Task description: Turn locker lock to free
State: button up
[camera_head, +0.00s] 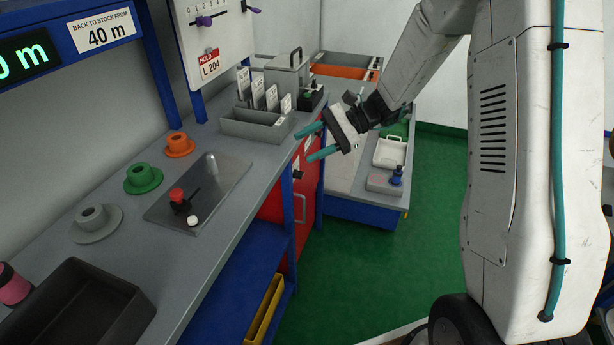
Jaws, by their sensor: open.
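The red locker (309,186) is under the bench, its door facing right toward the green floor. A small dark knob (298,174), apparently the lock, sits high on the door. Its setting is too small to read. A pale bar handle (300,208) is below it. My gripper (314,142) comes in from the upper right. Its two teal fingers are spread apart and empty, pointing left toward the bench edge. In the picture it is above and slightly right of the knob, apart from it. The fingers overlap the bench edge and upper door region.
The grey bench (228,140) holds a grey rack of cards (255,126), coloured spools (143,178) and a metal plate (215,181) with a red knob. A low table (352,187) with a white tray (390,152) stands behind. Green floor (370,255) is clear before the locker.

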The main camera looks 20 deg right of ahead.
jog(key=w+d+f+m+t+y, duration=0.1)
jog(key=w+d+f+m+t, duration=0.1)
jog(key=w+f+m, duration=0.3)
jog(key=w+d+f+m+t+y, duration=0.1)
jog(key=w+d+f+t, duration=0.2)
jog(key=f, duration=0.4)
jog(key=m+t+h, duration=0.1)
jog(key=m+t, duration=0.5)
jog(key=m, duration=0.1)
send_near(298, 175)
jog(key=x, duration=0.7)
jog(key=shift+w+d, duration=0.25)
jog(key=shift+w, duration=0.2)
jog(key=c, duration=1)
